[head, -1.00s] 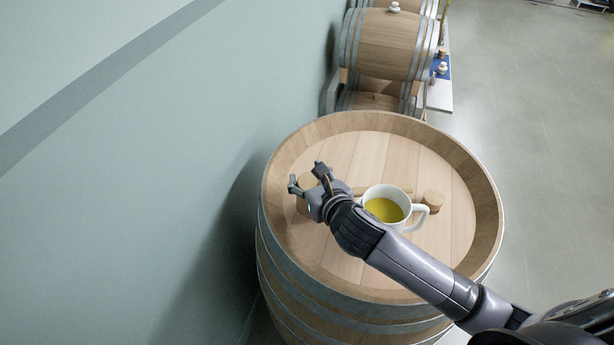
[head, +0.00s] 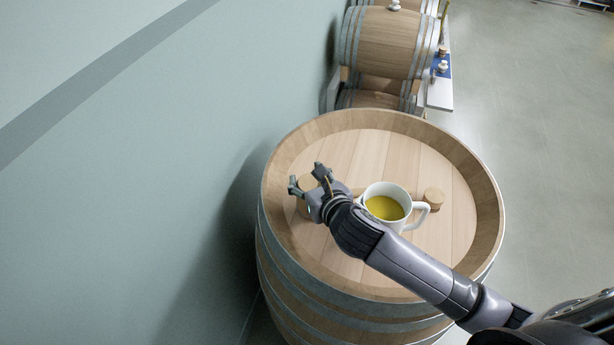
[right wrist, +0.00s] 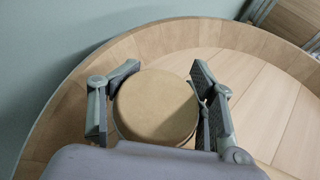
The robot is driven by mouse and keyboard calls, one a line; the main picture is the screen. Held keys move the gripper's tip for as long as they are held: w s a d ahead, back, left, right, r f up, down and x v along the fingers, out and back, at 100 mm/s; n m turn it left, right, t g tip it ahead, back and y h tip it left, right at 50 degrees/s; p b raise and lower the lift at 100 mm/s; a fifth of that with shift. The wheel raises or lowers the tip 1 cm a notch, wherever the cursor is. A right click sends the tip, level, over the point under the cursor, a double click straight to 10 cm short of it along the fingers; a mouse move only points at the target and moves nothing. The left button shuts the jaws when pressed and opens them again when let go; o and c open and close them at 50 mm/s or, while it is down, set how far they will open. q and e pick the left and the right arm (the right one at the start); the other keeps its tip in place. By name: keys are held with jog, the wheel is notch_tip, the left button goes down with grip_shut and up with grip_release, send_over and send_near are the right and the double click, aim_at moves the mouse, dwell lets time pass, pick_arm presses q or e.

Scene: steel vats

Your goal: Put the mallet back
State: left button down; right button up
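The wooden mallet lies on the top of the upright barrel (head: 455,235). Its round head (right wrist: 155,105) sits between the two fingers of my right gripper (head: 306,179), with one finger on each side. The fingers look spread around the head, with only narrow gaps; firm contact does not show. My left gripper is not in view.
A white mug (head: 388,208) with yellow liquid stands close to my right forearm. The barrel's raised rim (head: 275,180) surrounds the top, close to the wall. Stacked barrels (head: 385,42) lie farther back.

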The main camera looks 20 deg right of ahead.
jog(key=o, duration=0.6)
jog(key=shift+o, duration=0.2)
